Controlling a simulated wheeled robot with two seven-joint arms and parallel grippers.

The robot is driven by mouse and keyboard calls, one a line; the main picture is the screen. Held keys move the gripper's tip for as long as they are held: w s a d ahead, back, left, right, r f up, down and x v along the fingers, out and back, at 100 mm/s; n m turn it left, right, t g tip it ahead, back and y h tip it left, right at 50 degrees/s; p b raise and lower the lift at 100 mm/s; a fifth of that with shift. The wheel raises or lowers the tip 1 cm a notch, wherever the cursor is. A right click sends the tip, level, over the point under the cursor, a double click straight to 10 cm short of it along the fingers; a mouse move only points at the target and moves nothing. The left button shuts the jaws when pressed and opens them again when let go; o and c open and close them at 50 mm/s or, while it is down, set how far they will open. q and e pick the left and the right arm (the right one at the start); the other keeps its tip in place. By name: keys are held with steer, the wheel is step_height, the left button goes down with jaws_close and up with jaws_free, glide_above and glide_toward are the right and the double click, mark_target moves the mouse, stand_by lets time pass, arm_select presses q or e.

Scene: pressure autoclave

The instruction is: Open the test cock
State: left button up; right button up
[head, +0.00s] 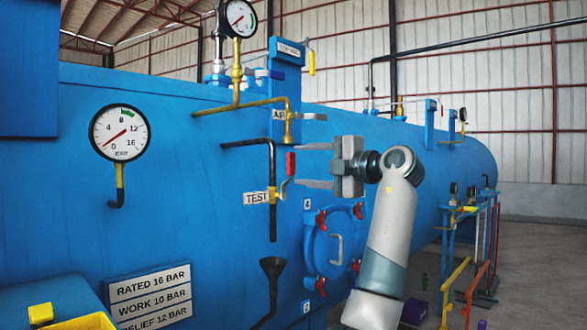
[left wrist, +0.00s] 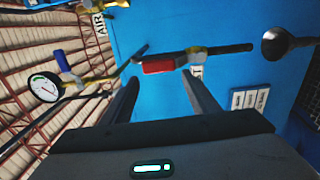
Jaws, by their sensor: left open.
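The test cock (head: 272,196) is a small brass valve on a black drain pipe on the blue vessel, beside a white TEST label (head: 254,198). Its red lever grip (head: 290,163) points upward, roughly along the pipe. My left gripper (head: 306,165) is open and empty to the right of the grip, one finger above and one below its height. In the left wrist view the red grip (left wrist: 158,67) lies just beyond the gap between the fingertips (left wrist: 161,78), nearer the left finger, and the cock's body (left wrist: 196,55) is beyond the right finger. No contact is visible. My right gripper is not in view.
A black funnel (head: 272,266) hangs below the drain pipe. The AIR cock (head: 289,115) with brass piping is just above. A pressure gauge (head: 119,133) is at left. A round hatch (head: 336,245) with red clamps is below my gripper. Coloured rails (head: 468,285) stand at right.

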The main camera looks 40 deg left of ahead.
arm_select(q)
steer(key=s+d+b, duration=0.1)
steer(key=d, duration=1)
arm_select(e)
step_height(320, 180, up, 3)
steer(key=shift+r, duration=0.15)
